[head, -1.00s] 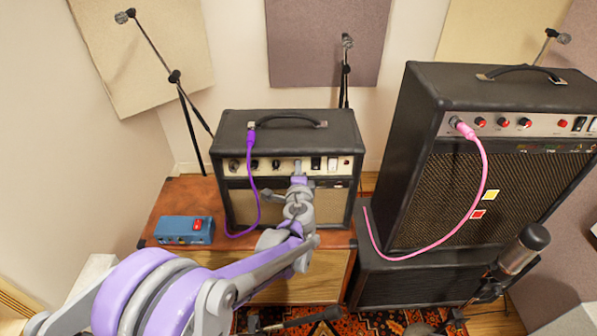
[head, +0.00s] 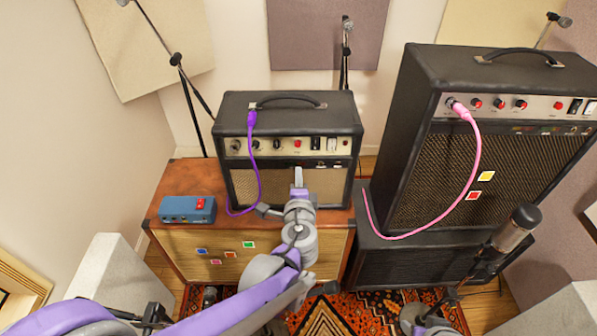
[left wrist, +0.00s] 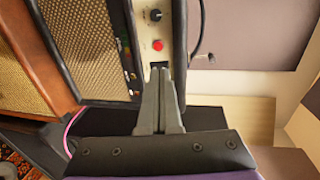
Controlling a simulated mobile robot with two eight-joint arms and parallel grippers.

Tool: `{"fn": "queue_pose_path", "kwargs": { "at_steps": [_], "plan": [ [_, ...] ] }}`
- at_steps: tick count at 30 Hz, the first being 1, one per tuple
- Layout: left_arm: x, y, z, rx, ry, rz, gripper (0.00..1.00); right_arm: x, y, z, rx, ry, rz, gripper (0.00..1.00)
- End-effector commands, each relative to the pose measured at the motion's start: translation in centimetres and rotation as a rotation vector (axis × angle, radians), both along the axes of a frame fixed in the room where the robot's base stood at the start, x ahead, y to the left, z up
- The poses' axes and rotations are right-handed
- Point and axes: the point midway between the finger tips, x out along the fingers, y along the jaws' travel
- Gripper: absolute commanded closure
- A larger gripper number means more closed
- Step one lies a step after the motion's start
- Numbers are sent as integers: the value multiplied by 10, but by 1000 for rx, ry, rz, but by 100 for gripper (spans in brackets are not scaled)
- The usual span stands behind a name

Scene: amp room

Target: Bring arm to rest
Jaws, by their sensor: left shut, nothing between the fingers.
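My left gripper (head: 298,175) is shut and empty. In the head view its tip is in front of the small black amp (head: 288,120), overlapping the lower front panel. In the left wrist view the closed grey fingers (left wrist: 160,100) point at the amp's control panel (left wrist: 160,25), close to a dark switch and a red knob; I cannot tell whether they touch it. My left arm reaches in from the lower left. My right gripper is not in view.
The small amp stands on a brown wooden cabinet (head: 185,265) beside a blue pedal (head: 187,209). A large black amp (head: 490,140) with a pink cable stands at right. A microphone (head: 516,228) on a stand is at lower right. A patterned rug (head: 375,310) covers the floor.

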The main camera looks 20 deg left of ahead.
Motion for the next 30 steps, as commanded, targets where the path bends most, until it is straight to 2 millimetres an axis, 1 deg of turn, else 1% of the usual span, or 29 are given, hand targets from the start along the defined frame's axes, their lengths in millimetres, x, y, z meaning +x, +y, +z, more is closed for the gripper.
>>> {"fn": "queue_pose_path", "kwargs": {
  "at_steps": [12, 14, 17, 20, 21, 23, 24, 26, 27, 30],
  "plan": [
    [0, 1, 0, -3, 1, 2, 100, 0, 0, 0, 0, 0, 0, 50],
    [-3, 4, 0, -21, 5, 14, 100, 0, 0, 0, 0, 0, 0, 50],
    [-19, 21, -2, -114, 33, 76, 100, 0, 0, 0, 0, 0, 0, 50],
    [-51, 47, -11, -287, 88, 190, 100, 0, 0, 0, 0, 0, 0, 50],
    [-68, 57, -17, -373, 115, 245, 100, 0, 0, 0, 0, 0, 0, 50],
    [-96, 69, -28, -510, 163, 331, 100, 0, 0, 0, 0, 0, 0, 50],
    [-115, 73, -36, -601, 196, 386, 100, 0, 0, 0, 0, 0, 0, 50],
    [-145, 75, -49, -739, 246, 465, 100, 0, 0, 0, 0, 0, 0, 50],
    [-163, 74, -57, -827, 280, 514, 100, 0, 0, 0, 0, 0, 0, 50],
    [-205, 63, -74, -1027, 363, 615, 100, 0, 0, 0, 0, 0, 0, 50]
  ]
}}
